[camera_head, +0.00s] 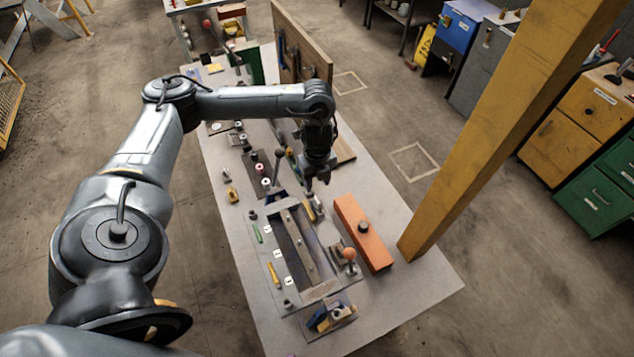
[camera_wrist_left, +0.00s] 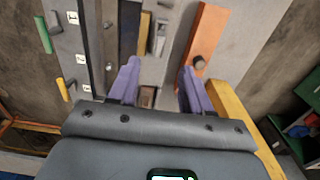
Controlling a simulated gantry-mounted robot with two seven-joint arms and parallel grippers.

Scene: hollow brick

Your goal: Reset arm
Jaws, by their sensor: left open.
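My left arm (camera_head: 255,103) reaches in from the left over the worktable (camera_head: 225,205) in the head view. My left gripper (camera_head: 317,184) points down above the middle of the table, near the far end of a framed metal fixture (camera_head: 306,291). In the left wrist view the gripper (camera_wrist_left: 160,88) shows two purple-looking fingers spread apart, with nothing between them. An orange block (camera_head: 362,232) lies on the table to the right of the fixture, apart from the gripper. It also shows in the left wrist view (camera_wrist_left: 205,37). My right gripper is in neither view.
A yellow post (camera_head: 510,120) slants up beside the table's right edge. A wooden tool panel (camera_head: 300,52) stands at the far end. A ball-topped lever (camera_head: 349,254) and a blue-and-yellow clamp (camera_head: 328,318) are near the front. Bare tabletop lies front right.

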